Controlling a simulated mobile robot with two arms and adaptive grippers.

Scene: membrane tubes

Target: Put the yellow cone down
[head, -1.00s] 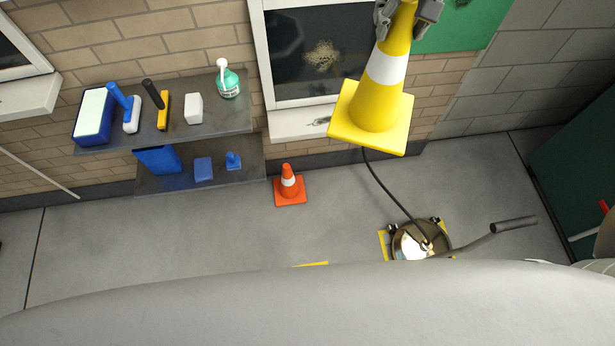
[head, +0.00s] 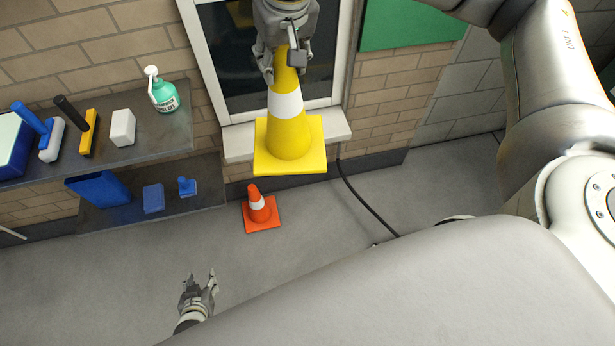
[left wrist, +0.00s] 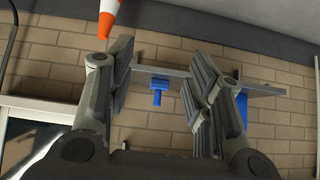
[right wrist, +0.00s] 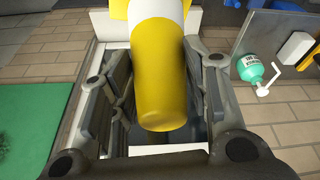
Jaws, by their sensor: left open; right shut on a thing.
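The yellow cone (head: 288,137) with a white band hangs upright in the air in the head view, in front of the window sill. My right gripper (head: 283,62) is shut on its top from above. The right wrist view shows the cone's yellow tip (right wrist: 165,85) between the fingers. My left gripper (head: 198,284) is open and empty, low over the floor. An orange cone (head: 259,208) with a white band stands on the floor below and left of the yellow cone; its tip also shows in the left wrist view (left wrist: 107,18).
A two-level shelf (head: 150,150) on the left wall holds a green bottle (head: 163,92), brushes and blue items. A black hose (head: 362,205) runs along the floor to the right. Grey floor (head: 110,280) is clear left of the orange cone.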

